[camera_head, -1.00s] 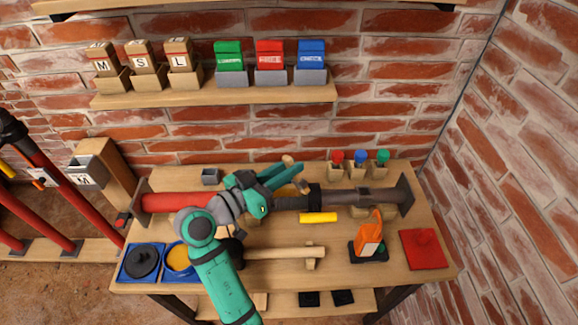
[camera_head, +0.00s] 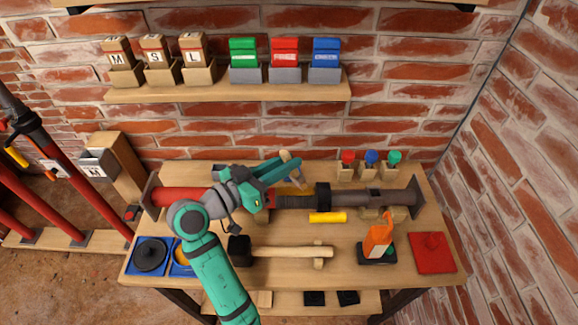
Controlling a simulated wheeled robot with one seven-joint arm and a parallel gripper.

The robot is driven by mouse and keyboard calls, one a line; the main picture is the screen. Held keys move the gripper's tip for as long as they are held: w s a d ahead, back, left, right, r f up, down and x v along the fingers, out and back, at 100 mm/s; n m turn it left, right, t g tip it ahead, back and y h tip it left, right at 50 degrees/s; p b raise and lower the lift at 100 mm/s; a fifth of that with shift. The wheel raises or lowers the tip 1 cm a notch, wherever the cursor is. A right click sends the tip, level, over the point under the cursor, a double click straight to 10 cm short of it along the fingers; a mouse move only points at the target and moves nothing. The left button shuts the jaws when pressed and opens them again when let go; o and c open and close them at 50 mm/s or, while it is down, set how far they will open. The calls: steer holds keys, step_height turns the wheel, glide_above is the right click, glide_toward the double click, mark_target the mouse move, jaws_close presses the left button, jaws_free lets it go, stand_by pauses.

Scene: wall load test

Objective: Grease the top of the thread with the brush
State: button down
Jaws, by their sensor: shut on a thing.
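My gripper (camera_head: 289,168) is above the prop lying along the bench, a little behind its thread. It is shut on the brush (camera_head: 286,157), whose light wooden handle end sticks up past the fingers; its bristles are hard to make out. The prop has a red tube (camera_head: 180,196) at left and a dark grey tube (camera_head: 385,197) at right. The dark thread (camera_head: 291,202) lies between them, with a black collar (camera_head: 322,196) at its right end. My arm covers part of the red tube. The grease tub (camera_head: 180,259), blue with yellow content, is partly behind my arm.
A mallet (camera_head: 290,251) lies in front of the prop. A yellow cylinder (camera_head: 327,217), an orange-and-white bottle (camera_head: 378,240) and a red plate (camera_head: 433,253) are on the bench. A black lid (camera_head: 149,254) is at left. Three coloured-top pieces (camera_head: 371,160) stand behind. A box shelf (camera_head: 230,88) hangs above.

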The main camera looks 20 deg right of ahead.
mark_target(284, 154)
steer(key=shift+d+r, duration=0.15)
steer(key=shift+r, duration=0.5)
steer(key=shift+a+r, duration=0.2)
steer(key=shift+r, duration=0.9)
steer(key=shift+a+r, duration=0.2)
steer(key=shift+r, duration=1.2)
steer(key=shift+s+d+r, duration=0.1)
steer(key=shift+d, duration=0.05)
